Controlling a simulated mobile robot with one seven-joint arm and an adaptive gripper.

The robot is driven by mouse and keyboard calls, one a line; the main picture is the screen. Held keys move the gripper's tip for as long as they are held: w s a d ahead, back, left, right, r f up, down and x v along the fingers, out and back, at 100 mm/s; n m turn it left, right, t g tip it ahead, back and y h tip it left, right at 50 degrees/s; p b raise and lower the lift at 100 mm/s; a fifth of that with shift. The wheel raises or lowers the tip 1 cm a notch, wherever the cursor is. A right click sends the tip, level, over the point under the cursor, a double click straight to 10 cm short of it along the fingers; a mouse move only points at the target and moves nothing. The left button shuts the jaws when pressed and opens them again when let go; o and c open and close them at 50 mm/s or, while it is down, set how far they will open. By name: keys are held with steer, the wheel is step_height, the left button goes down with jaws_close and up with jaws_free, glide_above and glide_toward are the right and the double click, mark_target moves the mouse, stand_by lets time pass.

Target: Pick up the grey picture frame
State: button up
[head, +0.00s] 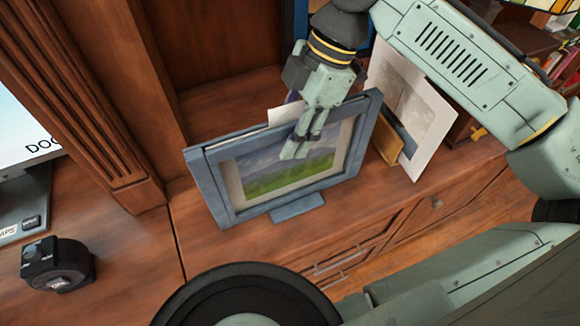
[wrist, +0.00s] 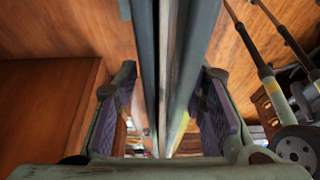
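The grey picture frame (head: 208,184) stands upright on the wooden surface, with a landscape picture of green grass and cloudy sky inside. My gripper (head: 302,132) is above it, pointing down over its top edge. One finger shows in front of the picture; the other is largely hidden behind the frame. In the wrist view the grey frame (wrist: 146,60) is seen edge-on between the two purple-padded fingers of my gripper (wrist: 168,98). The fingers are apart, with gaps seeming to show on both sides of the frame.
A pale print (head: 418,108) leans behind to the right, near a small wooden piece (head: 388,148). A wooden bookcase post (head: 105,130) rises at left. A black round device (head: 57,265) and a monitor (head: 18,130) are at far left. Drawers (head: 345,260) lie below the surface edge.

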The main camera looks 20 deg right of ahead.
jaws_close()
stand_by(0.5)
stand_by(0.7)
